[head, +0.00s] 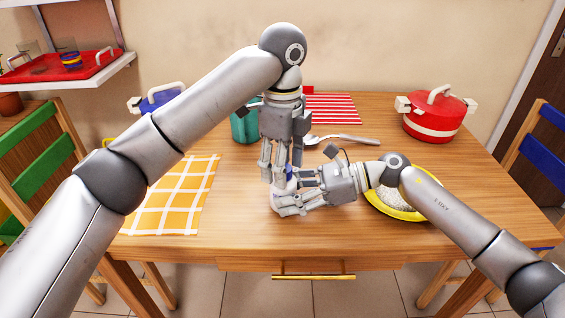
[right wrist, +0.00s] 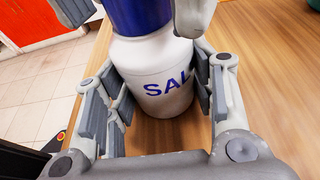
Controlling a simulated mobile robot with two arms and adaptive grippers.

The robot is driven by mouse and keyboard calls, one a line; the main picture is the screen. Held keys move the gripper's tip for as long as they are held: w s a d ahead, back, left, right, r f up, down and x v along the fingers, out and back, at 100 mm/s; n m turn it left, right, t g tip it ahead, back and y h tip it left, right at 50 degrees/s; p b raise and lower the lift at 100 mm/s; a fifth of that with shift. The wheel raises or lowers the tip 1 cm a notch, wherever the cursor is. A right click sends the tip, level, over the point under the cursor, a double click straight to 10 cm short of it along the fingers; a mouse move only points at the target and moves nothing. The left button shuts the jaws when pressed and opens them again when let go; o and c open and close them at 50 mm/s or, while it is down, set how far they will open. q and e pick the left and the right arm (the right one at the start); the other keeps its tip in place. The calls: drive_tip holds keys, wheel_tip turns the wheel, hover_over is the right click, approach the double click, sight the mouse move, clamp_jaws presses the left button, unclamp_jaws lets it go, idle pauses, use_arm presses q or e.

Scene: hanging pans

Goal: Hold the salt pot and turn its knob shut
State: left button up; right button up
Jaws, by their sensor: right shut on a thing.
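The salt pot (right wrist: 163,90) is a white, rounded pot with blue "SAL" lettering and a blue knob (right wrist: 138,14) on top. It stands upright on the table, near the front edge. My right gripper (head: 292,202) is shut on the pot's body from the right. Its fingers lie on both sides of the pot in the right wrist view (right wrist: 160,105). My left gripper (head: 282,172) points straight down over the pot. Its fingers are spread on either side of the knob, with a small gap at one side. The knob is mostly hidden in the head view.
A yellow-rimmed plate (head: 400,208) lies under my right forearm. A red pot (head: 436,115) stands back right. A yellow checked cloth (head: 175,197) lies left.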

use_arm(q)
drive_tip(key=shift+r, duration=0.1)
wheel_tip(320, 180, up, 12)
idle(0.6)
use_arm(e)
drive_tip(key=o, duration=1.1)
